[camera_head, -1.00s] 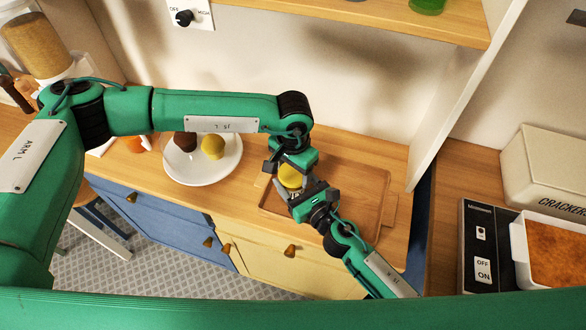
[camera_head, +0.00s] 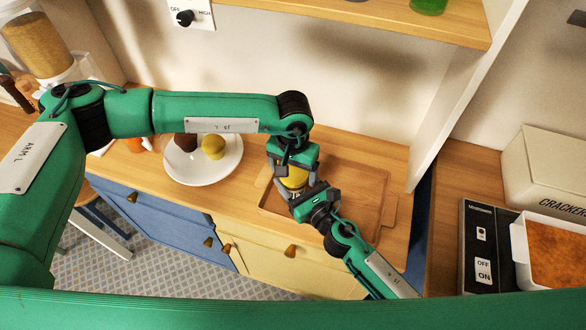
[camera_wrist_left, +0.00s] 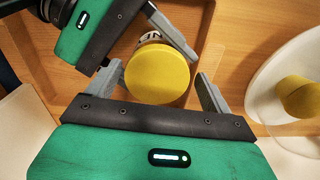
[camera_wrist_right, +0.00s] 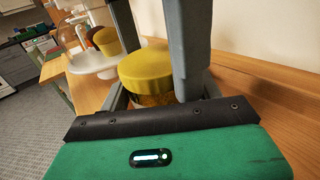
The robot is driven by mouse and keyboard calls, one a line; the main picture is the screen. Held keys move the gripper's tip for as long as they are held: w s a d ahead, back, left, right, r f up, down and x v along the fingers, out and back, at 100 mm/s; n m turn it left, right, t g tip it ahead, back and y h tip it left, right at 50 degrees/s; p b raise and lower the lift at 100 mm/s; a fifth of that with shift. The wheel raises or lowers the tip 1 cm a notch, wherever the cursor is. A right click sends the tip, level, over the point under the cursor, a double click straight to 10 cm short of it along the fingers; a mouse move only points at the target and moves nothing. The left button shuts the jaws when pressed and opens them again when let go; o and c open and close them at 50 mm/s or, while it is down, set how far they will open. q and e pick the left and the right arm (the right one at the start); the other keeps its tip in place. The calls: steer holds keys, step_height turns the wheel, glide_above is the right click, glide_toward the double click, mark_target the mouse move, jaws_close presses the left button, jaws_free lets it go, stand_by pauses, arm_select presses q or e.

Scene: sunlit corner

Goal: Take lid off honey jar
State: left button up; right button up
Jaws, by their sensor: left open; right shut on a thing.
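The honey jar (camera_wrist_right: 152,100) stands upright at the tray, with a yellow lid (camera_head: 294,178) on it. The round lid (camera_wrist_left: 157,73) fills the middle of the left wrist view, with part of the jar's label (camera_wrist_left: 150,37) showing beyond it. My right gripper (camera_head: 297,197) is shut on the jar body below the lid. My left gripper (camera_wrist_left: 158,82) is open above the jar, its fingers on either side of the lid. A gap shows between the lid and its right finger. The lid also shows in the right wrist view (camera_wrist_right: 146,65).
The wooden tray (camera_head: 350,205) lies under the jar, mostly bare to its right. A white plate (camera_head: 203,178) with a yellow item and a brown item is to the left. A partition (camera_head: 465,95) and a crackers box (camera_head: 545,175) are at right.

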arm_select(q)
steer(key=shift+d, duration=0.15)
step_height(320, 180, up, 4)
steer(key=shift+f, duration=0.15)
steer(key=shift+r, duration=0.55)
steer(key=shift+c, duration=0.4)
step_height(320, 180, up, 2)
steer(key=shift+r+m, duration=0.15)
steer(key=shift+m, duration=0.95)
steer(key=shift+r+m, duration=0.25)
steer(key=shift+m, duration=0.25)
step_height(320, 180, down, 8)
steer(key=shift+r, duration=0.2)
